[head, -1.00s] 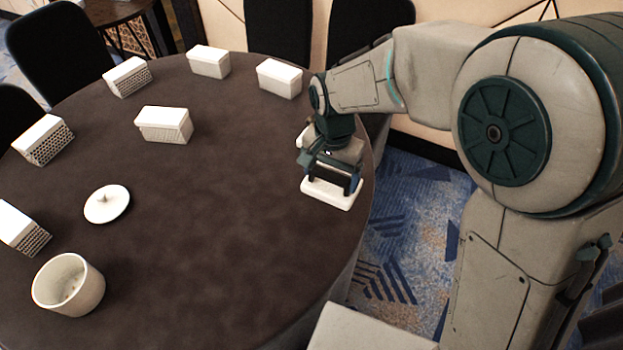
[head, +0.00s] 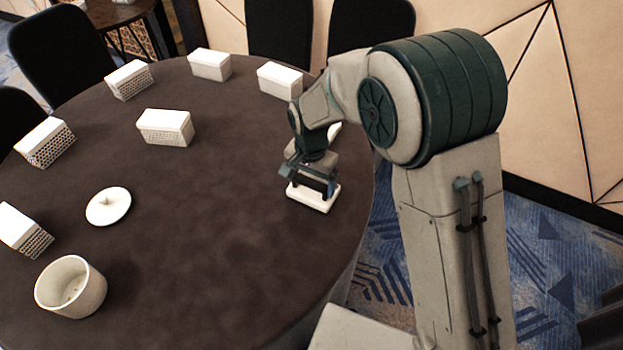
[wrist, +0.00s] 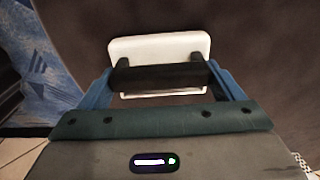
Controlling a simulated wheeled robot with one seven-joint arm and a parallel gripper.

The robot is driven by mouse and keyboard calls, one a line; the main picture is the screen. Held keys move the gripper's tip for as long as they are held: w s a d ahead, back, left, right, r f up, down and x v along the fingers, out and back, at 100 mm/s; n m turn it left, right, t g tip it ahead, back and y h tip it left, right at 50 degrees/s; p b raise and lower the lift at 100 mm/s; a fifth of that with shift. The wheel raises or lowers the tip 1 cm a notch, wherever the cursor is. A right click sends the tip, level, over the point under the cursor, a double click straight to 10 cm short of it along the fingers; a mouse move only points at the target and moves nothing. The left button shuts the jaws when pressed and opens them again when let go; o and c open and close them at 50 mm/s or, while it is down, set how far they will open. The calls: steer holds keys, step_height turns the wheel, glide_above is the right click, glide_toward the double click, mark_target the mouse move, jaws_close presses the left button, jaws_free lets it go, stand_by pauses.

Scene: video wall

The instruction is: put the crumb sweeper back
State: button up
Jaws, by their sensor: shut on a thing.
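My gripper (head: 312,183) is shut on the crumb sweeper, over the right side of the round table. The sweeper (head: 318,203) has a white flat body and a dark handle. In the wrist view, the blue fingers of my gripper (wrist: 161,77) stand at the two ends of the handle, and the white body of the sweeper (wrist: 160,47) shows beyond it. I cannot tell whether the sweeper touches the cloth or hangs just above it. A white piece (head: 334,133) near the table's right edge is mostly hidden behind my arm.
The dark table (head: 215,235) is clear in the middle. White boxes with patterned sides, one of them a central box (head: 165,127), stand at the back and left. A white pot (head: 70,288) and a round lid (head: 108,206) are at left. Dark chairs surround the back.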

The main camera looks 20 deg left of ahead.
steer(key=shift+f, duration=0.15)
steer(key=o, duration=1.1)
step_height(320, 180, up, 12)
steer(key=shift+s+r, duration=0.1)
steer(key=shift+r, duration=0.05)
